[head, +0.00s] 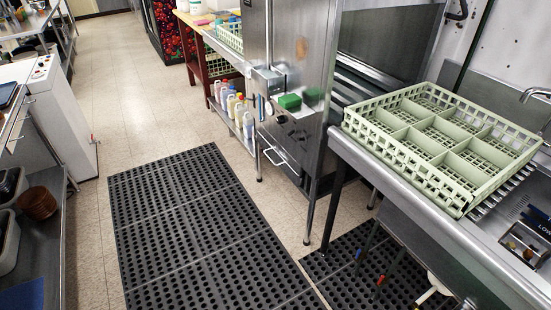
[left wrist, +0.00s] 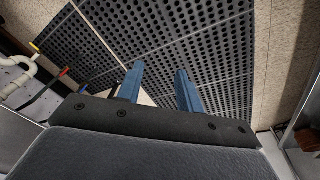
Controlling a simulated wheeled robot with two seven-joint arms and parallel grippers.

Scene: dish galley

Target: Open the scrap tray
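The steel dish machine (head: 300,75) stands right of centre in the head view. Low on its front is a panel with a pale bar handle (head: 277,157); this looks like the scrap tray, and it appears closed, flush with the machine. My left gripper (left wrist: 160,69) shows only in the left wrist view. Its two blue fingers are apart with nothing between them, above the black floor mat. No gripper touches the handle. My right gripper is in neither view.
A black perforated mat (head: 195,220) covers the floor before the machine. A green compartment rack (head: 445,140) sits on the steel counter at right. Bottles (head: 238,109) stand on a low shelf beyond the machine. The tiled aisle (head: 110,80) at left is clear.

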